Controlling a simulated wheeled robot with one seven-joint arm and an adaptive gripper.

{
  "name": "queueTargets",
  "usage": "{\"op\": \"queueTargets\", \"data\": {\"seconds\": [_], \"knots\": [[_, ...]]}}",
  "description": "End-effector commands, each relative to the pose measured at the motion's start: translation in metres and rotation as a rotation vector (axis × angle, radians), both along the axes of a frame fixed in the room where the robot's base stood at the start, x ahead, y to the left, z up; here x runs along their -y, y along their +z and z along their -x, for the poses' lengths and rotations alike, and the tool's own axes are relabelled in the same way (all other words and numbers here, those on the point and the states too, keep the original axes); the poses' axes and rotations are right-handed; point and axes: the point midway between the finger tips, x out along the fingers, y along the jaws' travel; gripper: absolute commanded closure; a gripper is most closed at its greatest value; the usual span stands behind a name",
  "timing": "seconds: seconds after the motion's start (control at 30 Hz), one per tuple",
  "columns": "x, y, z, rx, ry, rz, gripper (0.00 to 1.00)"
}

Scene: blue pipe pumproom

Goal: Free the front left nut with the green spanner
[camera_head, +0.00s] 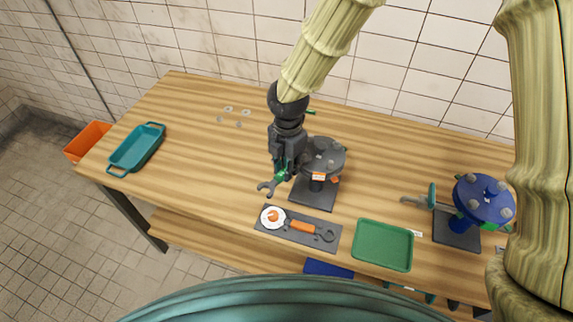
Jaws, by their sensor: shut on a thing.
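My gripper (284,172) points down at the left side of the grey flange and is shut on the green spanner (268,186). The spanner's grey open jaw sticks out to the lower left, over the table and clear of the flange. A bit of green shows between my fingers. The grey flange (325,157) stands on a dark square base plate, with several nuts on its top and small orange tags on its side. My gripper and arm cover its left edge, so I cannot make out the front left nut clearly.
A dark mat (263,226) holds an orange-handled spanner (303,227) and a white-and-orange disc. A green tray (383,246) lies right of it. A blue flange (484,197) stands far right. A teal tray (137,148) and orange bin (86,141) are left. The table's left-middle is mostly clear.

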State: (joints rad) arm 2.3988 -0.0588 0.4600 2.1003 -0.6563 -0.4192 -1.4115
Motion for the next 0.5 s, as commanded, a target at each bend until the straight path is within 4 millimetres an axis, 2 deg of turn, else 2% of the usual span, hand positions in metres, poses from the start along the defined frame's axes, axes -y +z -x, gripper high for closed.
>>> {"op": "queueTargets", "data": {"seconds": [0.5], "knots": [[0.0004,0.0059,0.0005,-0.001,-0.001,0.001,1.0]]}}
